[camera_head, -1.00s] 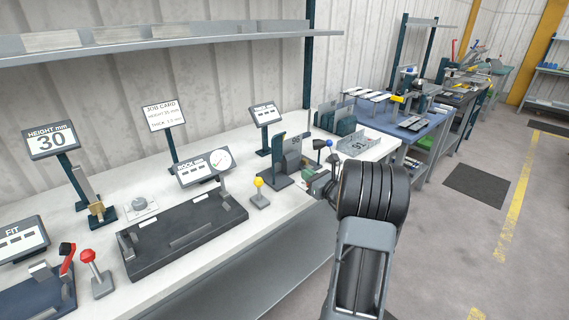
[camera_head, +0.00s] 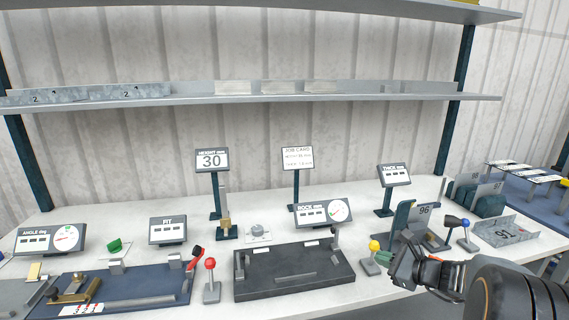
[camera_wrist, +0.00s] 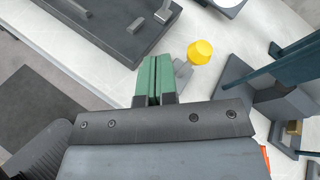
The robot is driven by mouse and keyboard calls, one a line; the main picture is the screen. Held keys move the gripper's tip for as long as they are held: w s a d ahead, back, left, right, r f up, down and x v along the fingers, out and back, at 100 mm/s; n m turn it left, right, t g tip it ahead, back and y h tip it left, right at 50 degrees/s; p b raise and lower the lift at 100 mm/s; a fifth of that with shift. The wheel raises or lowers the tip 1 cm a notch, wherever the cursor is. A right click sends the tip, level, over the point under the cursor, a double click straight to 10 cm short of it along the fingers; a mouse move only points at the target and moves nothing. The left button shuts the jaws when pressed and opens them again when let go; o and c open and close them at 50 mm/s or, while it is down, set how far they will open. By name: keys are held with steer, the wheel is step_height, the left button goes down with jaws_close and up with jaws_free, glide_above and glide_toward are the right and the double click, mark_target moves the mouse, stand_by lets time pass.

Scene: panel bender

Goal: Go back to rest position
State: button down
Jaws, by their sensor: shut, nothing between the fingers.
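My gripper shows at the lower right of the head view (camera_head: 392,268), over the front edge of the white bench (camera_head: 200,274). In the wrist view its two green fingers (camera_wrist: 154,82) lie side by side, shut with nothing between them. A lever with a yellow knob (camera_head: 374,246) stands just left of the gripper. In the wrist view the yellow knob (camera_wrist: 201,51) shows to the right of the fingertips, apart from them as far as I can tell.
The black rock gauge plate (camera_head: 292,272) lies left of the gripper. A red-knobbed lever (camera_head: 211,264) stands further left. Shelves (camera_head: 200,101) hang above the bench.

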steer(key=s+a+n+g+h+p, duration=0.1)
steer(key=s+a+n+g+h, duration=0.1)
steer(key=s+a+n+g, duration=0.8)
steer(key=s+a+r+n+t+h+p, duration=0.1)
steer(key=s+n+t+h, duration=0.1)
steer(key=s+n+h, duration=0.4)
steer(key=s+n, duration=0.4)
steer(key=n, duration=0.3)
steer(key=shift+a+n+h, duration=0.15)
steer(key=shift+n+h, duration=0.15)
steer(key=shift+h, duration=0.1)
